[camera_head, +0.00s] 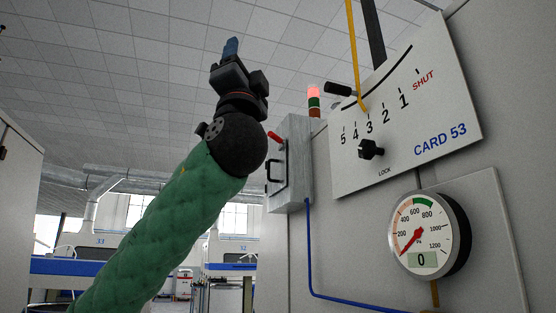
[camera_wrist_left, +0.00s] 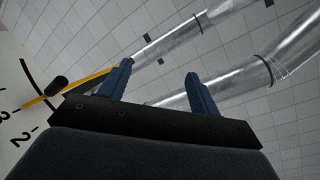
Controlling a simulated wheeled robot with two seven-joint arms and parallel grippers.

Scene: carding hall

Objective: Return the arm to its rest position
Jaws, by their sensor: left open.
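My left arm comes in from the lower left of the head view in a green quilted sleeve. My left gripper (camera_head: 231,48) points up toward the ceiling, left of the card's scale plate (camera_head: 440,113), apart from it. In the left wrist view its two blue fingers (camera_wrist_left: 158,85) stand apart with nothing between them. The plate is marked 5 to 1, SHUT and CARD 53. A black-handled lever (camera_head: 340,89) and yellow pointer (camera_head: 357,55) show by the scale, the pointer's tip near 3. My right gripper is not in view.
A black lock knob (camera_head: 369,149) sits below the scale. A pressure gauge (camera_head: 426,237) reads 0. A grey switch box (camera_head: 291,165) with a red lever is on the wall behind the arm. Metal ducts (camera_wrist_left: 185,90) run under the ceiling. Open air surrounds the gripper.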

